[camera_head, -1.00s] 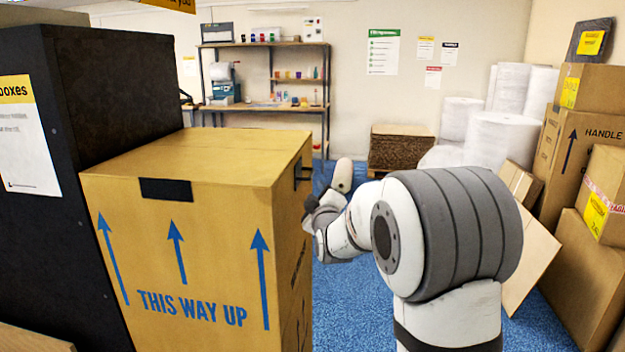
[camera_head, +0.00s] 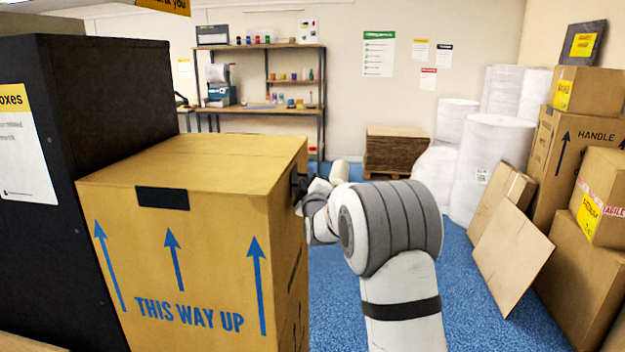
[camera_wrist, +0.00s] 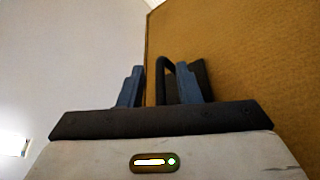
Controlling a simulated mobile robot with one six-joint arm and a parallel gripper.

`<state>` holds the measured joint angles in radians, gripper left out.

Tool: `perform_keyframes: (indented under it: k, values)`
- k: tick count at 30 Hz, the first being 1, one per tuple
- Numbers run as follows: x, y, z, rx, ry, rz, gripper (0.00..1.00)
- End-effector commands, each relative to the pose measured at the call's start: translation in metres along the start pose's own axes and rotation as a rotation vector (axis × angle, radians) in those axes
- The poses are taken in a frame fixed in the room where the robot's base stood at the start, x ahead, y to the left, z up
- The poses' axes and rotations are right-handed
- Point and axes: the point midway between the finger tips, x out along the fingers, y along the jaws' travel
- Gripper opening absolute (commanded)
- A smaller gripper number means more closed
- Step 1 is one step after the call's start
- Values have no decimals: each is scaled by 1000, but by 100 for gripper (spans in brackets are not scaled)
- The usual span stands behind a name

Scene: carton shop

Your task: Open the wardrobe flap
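The wardrobe carton (camera_head: 190,260) is a tall tan cardboard box with blue arrows and "THIS WAY UP" printed on its front. A dark handle (camera_wrist: 161,75) stands out from its cardboard side (camera_wrist: 235,60) in the wrist view. My gripper (camera_wrist: 160,72) is open, with one finger on each side of part of the handle loop; the fingers look apart, and contact cannot be told. In the head view, my gripper (camera_head: 300,187) is at the upper right side of the carton, small and partly hidden by my arm. The side flap looks closed.
A black cabinet (camera_head: 110,100) stands against the carton's left. Stacked cartons (camera_head: 585,190), leaning cardboard sheets (camera_head: 510,255) and white rolls (camera_head: 490,160) fill the right. Shelves (camera_head: 265,105) and a cardboard stack (camera_head: 397,150) stand behind. Blue floor (camera_head: 460,310) is free right of the carton.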

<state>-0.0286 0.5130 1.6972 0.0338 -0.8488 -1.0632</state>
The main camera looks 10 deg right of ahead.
Motion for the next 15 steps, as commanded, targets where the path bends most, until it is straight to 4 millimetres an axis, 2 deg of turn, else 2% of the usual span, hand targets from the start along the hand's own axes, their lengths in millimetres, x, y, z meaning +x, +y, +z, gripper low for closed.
perform_keyframes:
  k: [4, 15]
  values:
    - [0, 0, 0, 0, 0, -1, 29]
    - [0, 0, -1, 0, 1, 0, 0]
